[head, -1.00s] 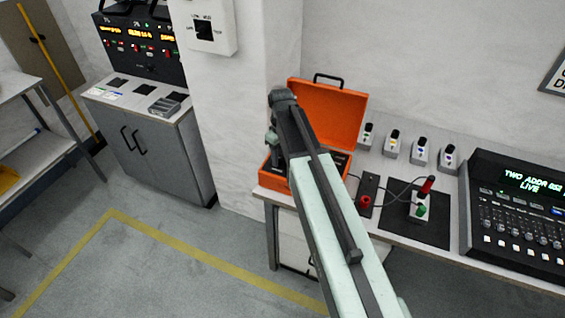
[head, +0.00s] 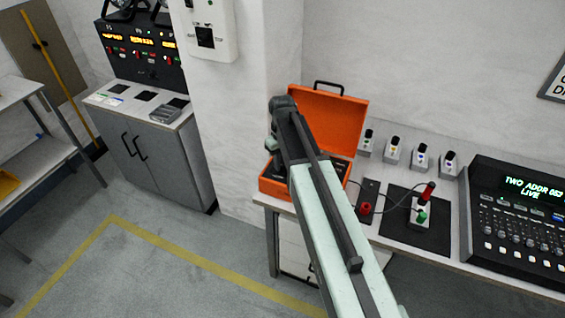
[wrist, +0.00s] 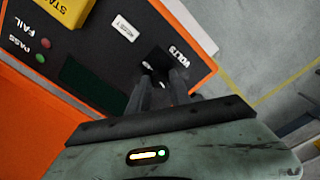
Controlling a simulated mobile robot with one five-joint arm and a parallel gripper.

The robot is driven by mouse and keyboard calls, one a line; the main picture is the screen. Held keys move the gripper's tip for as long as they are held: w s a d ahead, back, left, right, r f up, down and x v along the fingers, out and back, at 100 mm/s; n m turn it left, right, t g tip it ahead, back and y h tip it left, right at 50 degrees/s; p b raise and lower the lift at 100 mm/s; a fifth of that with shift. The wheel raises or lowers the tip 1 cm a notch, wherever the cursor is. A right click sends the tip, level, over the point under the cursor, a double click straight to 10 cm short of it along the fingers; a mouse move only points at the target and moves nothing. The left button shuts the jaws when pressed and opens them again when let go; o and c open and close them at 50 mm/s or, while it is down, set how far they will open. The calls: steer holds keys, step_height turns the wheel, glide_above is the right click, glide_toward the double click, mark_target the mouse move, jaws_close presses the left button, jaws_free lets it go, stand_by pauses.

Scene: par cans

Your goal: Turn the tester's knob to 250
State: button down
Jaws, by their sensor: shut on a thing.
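The tester is an orange case (head: 335,120) with its lid open, on the bench in the head view. In the wrist view its dark panel (wrist: 88,40) fills the upper left, inside an orange rim (wrist: 25,112). The black knob (wrist: 157,58) is beside the VOLTS label, with small white marks near it. My gripper (wrist: 157,82) reaches down to the knob, its two dark fingers shut on it. The fingers hide part of the knob, and I cannot read its setting. In the head view my arm hides much of the panel.
Right of the tester are a black mat (head: 412,222) with a small device, several small units along the wall and a lighting console (head: 520,220). A wall box (head: 207,30) hangs above left. Grey floor (head: 180,270) is clear on the left.

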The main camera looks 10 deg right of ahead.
steer(key=m, duration=1.1)
steer(key=shift+m, duration=2.2)
steer(key=c, duration=1.2)
jaws_free()
steer(key=shift+o, duration=0.2)
